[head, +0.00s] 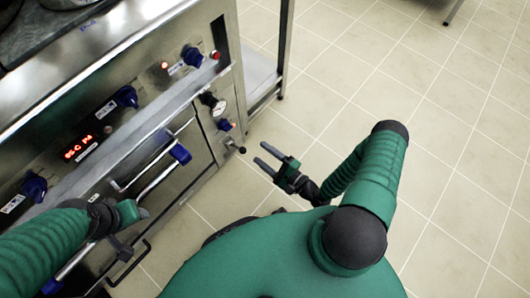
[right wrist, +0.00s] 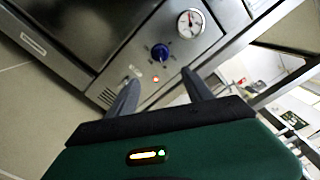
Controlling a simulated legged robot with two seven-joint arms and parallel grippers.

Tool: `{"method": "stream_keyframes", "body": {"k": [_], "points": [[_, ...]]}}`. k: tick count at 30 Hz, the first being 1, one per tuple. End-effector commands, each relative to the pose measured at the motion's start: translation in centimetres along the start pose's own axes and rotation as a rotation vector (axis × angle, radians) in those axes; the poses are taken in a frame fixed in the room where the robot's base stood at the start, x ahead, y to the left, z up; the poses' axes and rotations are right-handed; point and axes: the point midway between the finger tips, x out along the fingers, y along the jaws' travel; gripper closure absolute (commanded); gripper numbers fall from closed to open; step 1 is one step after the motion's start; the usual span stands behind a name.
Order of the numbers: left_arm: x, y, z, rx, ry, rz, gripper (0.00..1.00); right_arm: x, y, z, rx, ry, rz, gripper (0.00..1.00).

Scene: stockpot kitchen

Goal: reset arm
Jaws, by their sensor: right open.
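My right gripper (head: 262,154) is open, with nothing between its fingers. It hangs over the tiled floor to the right of the steel cooker. In the right wrist view its two fingers (right wrist: 160,80) stand apart, with the cooker front, a blue knob (right wrist: 160,52) and a round gauge (right wrist: 190,23) beyond them. My right arm is bent, with its elbow out to the right. My left gripper (head: 142,213) is at the lower left, close to the cooker's front bars. Its fingers are too small and hidden to show whether they are apart.
The steel cooker (head: 215,40) fills the left side, with blue knobs (head: 192,56), a red display (head: 77,148) and a protruding oven handle (head: 158,172). A steel stand (head: 262,75) adjoins its right side. The tiled floor (head: 440,110) on the right is clear.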

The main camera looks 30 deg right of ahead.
Motion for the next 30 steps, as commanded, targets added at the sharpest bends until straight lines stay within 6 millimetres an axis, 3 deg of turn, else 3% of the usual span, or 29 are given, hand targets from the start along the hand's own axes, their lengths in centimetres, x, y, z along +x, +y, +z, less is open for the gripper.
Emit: {"method": "stream_keyframes", "body": {"k": [17,20,24,27,30], "points": [[-0.1,0.0,0.0,0.0,0.0,0.0,0.5,-0.4,0.1,-0.2,-0.027,0.0,0.026,0.41],[-0.1,0.0,0.0,0.0,0.0,0.0,0.5,0.3,0.4,-1.3,-0.173,-0.001,0.166,0.41],[-0.1,0.0,0.0,0.0,0.0,0.0,0.5,1.5,-0.2,-4.1,-0.579,-0.014,0.531,0.41],[-0.1,0.0,0.0,0.0,0.0,0.0,0.5,1.7,-2.7,-5.2,-0.876,-0.034,0.79,0.41],[-0.1,0.0,0.0,0.0,0.0,0.0,0.5,1.5,-6.4,-4.5,-1.124,-0.061,1.011,0.41]]}}
